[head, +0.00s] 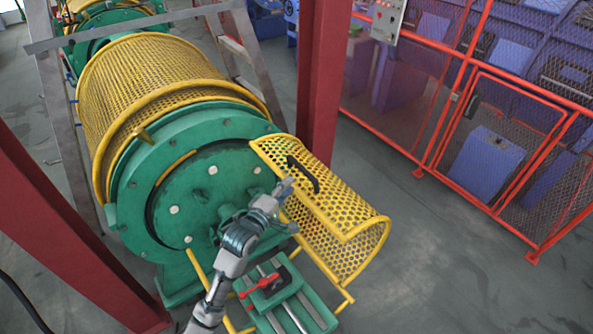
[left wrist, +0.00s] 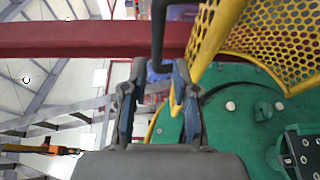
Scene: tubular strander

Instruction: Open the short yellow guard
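The short yellow guard (head: 345,225) is a curved perforated cover to the right of the green drum face (head: 205,190) in the head view. Its black handle (head: 303,174) is on the upper left part of the mesh. My left gripper (head: 283,190) is just beside the handle, on its lower left. In the left wrist view, the two fingers (left wrist: 158,75) are apart, and the black handle (left wrist: 158,35) stands ahead, in line with the gap. I cannot tell whether they touch. The guard's mesh (left wrist: 270,35) fills the upper right there. My right gripper is not in view.
A green slide base with a red lever (head: 264,284) lies below the guard. A long yellow guard (head: 150,80) covers the drum behind. Red posts (head: 325,80) stand behind and at left. A red mesh fence (head: 500,120) is at right, with free floor before it.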

